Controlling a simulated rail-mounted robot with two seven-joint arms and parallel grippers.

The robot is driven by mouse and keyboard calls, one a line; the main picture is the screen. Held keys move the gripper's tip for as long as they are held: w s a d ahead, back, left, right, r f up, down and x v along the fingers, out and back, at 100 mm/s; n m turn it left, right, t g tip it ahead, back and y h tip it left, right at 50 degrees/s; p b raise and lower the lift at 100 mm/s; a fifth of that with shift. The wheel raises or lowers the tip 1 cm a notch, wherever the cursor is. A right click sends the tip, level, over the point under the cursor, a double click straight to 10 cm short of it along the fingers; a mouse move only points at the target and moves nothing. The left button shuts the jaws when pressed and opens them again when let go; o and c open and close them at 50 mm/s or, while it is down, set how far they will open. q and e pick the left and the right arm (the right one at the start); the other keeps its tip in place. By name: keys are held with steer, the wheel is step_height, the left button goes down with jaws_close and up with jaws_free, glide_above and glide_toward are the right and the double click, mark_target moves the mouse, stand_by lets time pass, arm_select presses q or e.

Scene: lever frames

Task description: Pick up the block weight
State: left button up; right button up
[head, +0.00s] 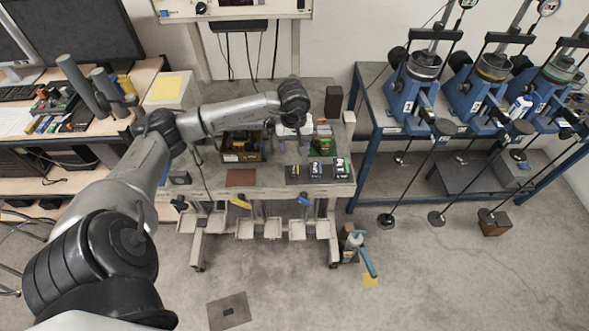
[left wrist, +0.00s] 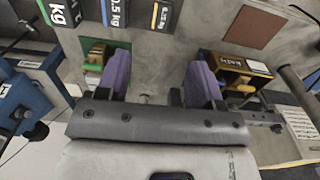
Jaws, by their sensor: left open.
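A small block with a brass-coloured top, possibly the block weight, sits on a green pad (left wrist: 118,47) left of my jaws in the left wrist view. In the head view the same spot (head: 323,143) is small and unclear. My left gripper (head: 293,134) is over the workbench (head: 212,180), left of that pad. In the left wrist view its two purple-padded fingers (left wrist: 160,82) stand wide apart with nothing between them. My right gripper is not in view.
An open box (head: 242,150) with yellowish contents is left of my gripper. Labelled kg plates (head: 316,171) and a brown mat (head: 240,178) lie along the bench front. A dark upright block (head: 333,101) stands at the back right. Blue lever frames (head: 415,92) stand farther right.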

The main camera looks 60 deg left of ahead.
arm_select(q)
glide_above(295, 170)
steer(key=f, duration=0.8)
steer(key=shift+s+a+p, duration=0.15)
steer(key=shift+s+p, duration=0.05)
steer(key=shift+p, duration=0.1)
steer(key=f, duration=0.3)
steer(key=f+p, duration=0.1)
steer(key=shift+w+d+f, duration=0.1)
steer(key=shift+d+f, duration=0.05)
steer(key=shift+d, duration=0.1)
steer(key=shift+f, duration=0.45)
steer(key=shift+c, duration=0.2)
steer(key=c, duration=1)
jaws_close()
steer(key=shift+r, duration=0.1)
